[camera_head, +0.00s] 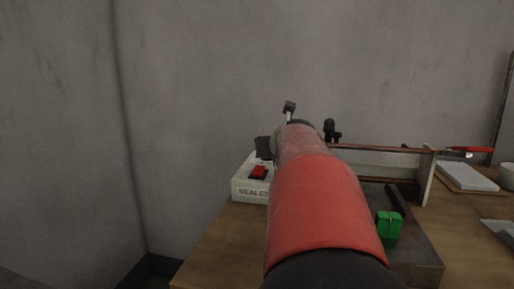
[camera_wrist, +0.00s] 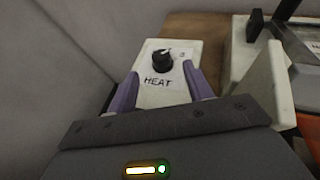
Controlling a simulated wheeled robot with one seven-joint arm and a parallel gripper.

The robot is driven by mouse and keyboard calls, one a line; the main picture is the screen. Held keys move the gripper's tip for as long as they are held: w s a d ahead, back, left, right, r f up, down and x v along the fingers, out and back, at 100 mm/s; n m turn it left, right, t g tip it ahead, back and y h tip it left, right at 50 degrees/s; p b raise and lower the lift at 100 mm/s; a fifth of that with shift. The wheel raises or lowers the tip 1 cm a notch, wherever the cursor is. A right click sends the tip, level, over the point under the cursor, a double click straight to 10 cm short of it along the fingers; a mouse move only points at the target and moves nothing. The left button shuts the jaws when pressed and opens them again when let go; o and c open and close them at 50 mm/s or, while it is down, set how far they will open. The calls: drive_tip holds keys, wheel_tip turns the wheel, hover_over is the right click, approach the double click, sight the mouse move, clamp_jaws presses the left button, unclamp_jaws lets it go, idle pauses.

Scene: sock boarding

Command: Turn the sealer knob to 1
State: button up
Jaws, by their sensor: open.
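The sealer's black knob (camera_wrist: 162,61) sits on a white panel (camera_wrist: 150,96) with "HEAT" written below it in the wrist view. A light pointer mark shows near the knob's top, and the scale marks beside it are too small to read. My gripper (camera_wrist: 161,80) is open, its two purple fingers on either side of the panel below the knob, with nothing between them that I can see gripped. In the head view the sealer's white box (camera_head: 242,190) reads "SEALE" and carries a red switch (camera_head: 258,172). My red arm hides much of the sealer and the knob there.
A green block (camera_head: 389,225) rests on the dark base right of my arm. A red-handled tool (camera_head: 470,150) and a white pad (camera_head: 467,177) lie at the right of the wooden table (camera_head: 215,255). A grey wall stands close behind and to the left.

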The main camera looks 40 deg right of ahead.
drive_tip(key=p+x, duration=0.1)
drive_tip(key=x, duration=0.6)
drive_tip(key=shift+w+d+f, duration=0.15)
drive_tip(key=shift+w+d, duration=0.05)
drive_tip(key=shift+w, duration=0.1)
